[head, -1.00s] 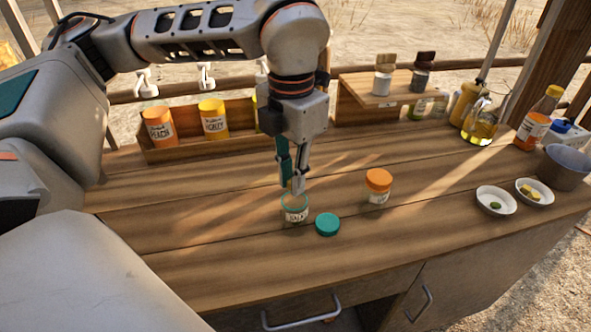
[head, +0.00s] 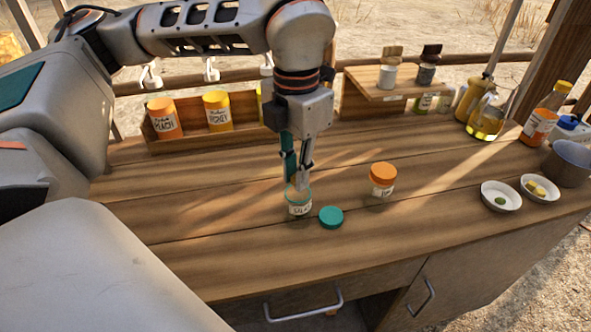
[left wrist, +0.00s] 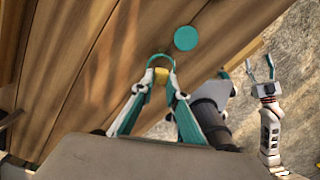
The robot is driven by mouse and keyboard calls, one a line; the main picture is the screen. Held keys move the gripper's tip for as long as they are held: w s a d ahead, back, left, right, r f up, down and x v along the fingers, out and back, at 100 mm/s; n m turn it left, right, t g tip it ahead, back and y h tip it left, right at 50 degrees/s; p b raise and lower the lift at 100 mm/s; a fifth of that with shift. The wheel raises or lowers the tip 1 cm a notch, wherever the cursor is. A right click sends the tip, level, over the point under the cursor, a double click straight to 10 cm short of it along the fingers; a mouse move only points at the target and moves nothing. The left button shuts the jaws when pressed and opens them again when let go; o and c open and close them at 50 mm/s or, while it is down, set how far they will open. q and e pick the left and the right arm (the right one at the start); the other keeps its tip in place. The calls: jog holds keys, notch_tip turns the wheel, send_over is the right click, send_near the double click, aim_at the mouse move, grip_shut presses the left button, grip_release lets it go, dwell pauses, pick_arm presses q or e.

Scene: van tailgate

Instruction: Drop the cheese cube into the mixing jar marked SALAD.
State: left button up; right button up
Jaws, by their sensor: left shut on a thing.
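My left gripper (head: 298,187) points straight down over the open jar with a teal rim (head: 299,206), its fingertips at the mouth. The jar's label is partly readable and seems to say SALAD. In the left wrist view the left gripper (left wrist: 160,84) is shut on the yellow cheese cube (left wrist: 160,75), which shows between the fingertips. The teal jar rim (left wrist: 160,57) shows around and just beyond the cube. In the head view the fingers hide the cube. My right gripper (left wrist: 261,72) is off to the right in the left wrist view, fingers apart and empty.
A teal lid (head: 331,217) lies right of the jar. An orange-lidded jar (head: 382,180) stands further right. Two white bowls (head: 501,195) with small food pieces and a grey bowl (head: 567,163) are at the right. A rack of jars (head: 190,140) stands at the back left.

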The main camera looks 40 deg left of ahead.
pick_arm(q)
jog(key=o, duration=0.8)
notch_tip(320, 180, up, 12)
dwell(0.3)
dwell(0.5)
